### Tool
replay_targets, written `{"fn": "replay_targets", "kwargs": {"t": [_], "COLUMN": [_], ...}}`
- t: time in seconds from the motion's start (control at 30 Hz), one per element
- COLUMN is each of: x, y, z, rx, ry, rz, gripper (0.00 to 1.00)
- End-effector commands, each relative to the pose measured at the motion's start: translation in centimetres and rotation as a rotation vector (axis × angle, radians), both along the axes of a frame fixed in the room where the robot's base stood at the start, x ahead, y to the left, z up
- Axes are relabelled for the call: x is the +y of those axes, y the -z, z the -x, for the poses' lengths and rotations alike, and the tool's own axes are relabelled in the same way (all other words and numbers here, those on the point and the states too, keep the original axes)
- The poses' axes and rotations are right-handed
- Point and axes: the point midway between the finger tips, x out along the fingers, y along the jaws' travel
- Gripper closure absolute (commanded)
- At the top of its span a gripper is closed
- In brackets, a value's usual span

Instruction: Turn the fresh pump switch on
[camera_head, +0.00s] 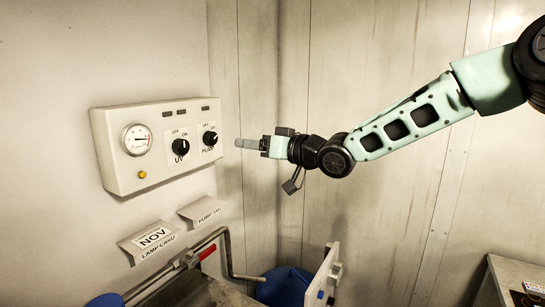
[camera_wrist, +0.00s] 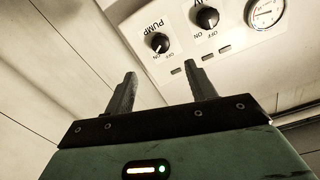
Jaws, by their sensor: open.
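The pump switch (camera_head: 210,138) is a black round knob on the right of the white control panel (camera_head: 118,174), with the PUMP label below it. It also shows upside down in the wrist view (camera_wrist: 160,43), ahead of the fingers. Its pointer is too small to read surely against the OFF and ON marks. My gripper (camera_head: 241,143) is just right of the panel, level with the pump knob and apart from it. In the wrist view my gripper (camera_wrist: 157,75) has its two fingers spread, with nothing between them.
A similar UV knob (camera_head: 181,146) sits left of the pump knob, beside a round gauge (camera_head: 136,140) and a yellow button (camera_head: 142,174). Pipes with a red handle (camera_head: 207,252) lie lower down.

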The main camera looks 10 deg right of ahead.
Motion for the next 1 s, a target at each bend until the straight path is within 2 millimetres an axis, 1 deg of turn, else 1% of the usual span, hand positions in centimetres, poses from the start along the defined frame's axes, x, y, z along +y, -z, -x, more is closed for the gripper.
{"fn": "replay_targets", "kwargs": {"t": [0.03,0.1,0.2,0.3,0.43,0.77,0.8,0.87,0.97,1.0], "x": [-1.1,-2.0,-3.0,-3.6,-4.0,-4.0,-3.7,-2.9,-1.0,-0.4], "y": [0.1,0.1,-0.1,-0.1,-0.2,-0.2,0.0,1.3,5.1,7.0], "z": [0.6,1.5,2.3,2.9,3.3,3.3,3.5,4.2,6.6,8.2], "rx": [-0.004,-0.002,-0.003,-0.001,-0.001,0.0,0.006,0.034,0.117,0.161], "ry": [0.003,0.003,0.002,0.0,-0.001,-0.001,-0.001,0.004,0.021,0.03], "rz": [0.003,0.003,0.001,0.001,0.0,0.0,0.01,0.053,0.197,0.277], "gripper": [0.44,0.44,0.44,0.44,0.44,0.44,0.44,0.44,0.44,0.44]}}
